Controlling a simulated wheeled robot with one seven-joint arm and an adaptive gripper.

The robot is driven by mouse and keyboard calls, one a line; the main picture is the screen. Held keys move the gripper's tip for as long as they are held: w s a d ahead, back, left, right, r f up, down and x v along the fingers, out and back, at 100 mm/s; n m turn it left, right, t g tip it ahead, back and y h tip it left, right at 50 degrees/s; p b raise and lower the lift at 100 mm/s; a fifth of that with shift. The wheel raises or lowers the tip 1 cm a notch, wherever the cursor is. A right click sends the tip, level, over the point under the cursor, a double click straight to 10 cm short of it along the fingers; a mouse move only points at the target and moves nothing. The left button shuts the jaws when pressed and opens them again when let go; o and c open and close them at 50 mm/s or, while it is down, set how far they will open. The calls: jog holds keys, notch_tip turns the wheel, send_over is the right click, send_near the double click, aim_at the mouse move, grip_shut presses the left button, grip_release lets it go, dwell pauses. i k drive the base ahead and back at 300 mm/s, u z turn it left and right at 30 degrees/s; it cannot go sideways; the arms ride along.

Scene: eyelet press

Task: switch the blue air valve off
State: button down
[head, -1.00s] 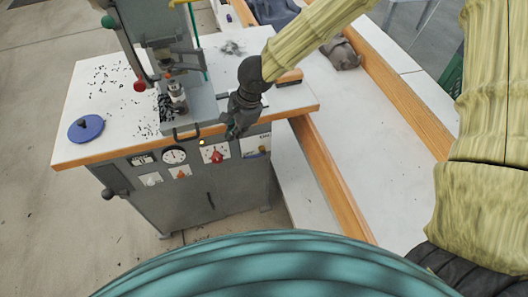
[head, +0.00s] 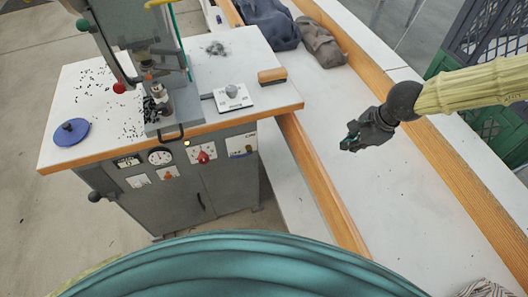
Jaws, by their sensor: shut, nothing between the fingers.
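The eyelet press (head: 150,60) stands on a white-topped grey cabinet at the left. A small white plate (head: 241,145) with a dark and bluish mark is at the right end of the cabinet's front panel. It may bear the air valve, but it is too small to tell the valve or its position. My gripper (head: 351,142) is shut and empty. It hangs over the long white surface at the right, well apart from the cabinet and touching nothing.
The panel also has a round gauge (head: 160,157) and a red knob (head: 203,157). On top are a blue round disc (head: 71,132), a white box with a grey knob (head: 232,97) and a brush (head: 272,76). A wooden rail (head: 322,185) lies between cabinet and gripper. Dark cloths (head: 270,22) lie behind.

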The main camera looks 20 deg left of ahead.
aim_at(250, 153)
jog(key=k, duration=0.55)
jog(key=u, duration=0.7)
jog(key=i, duration=0.5)
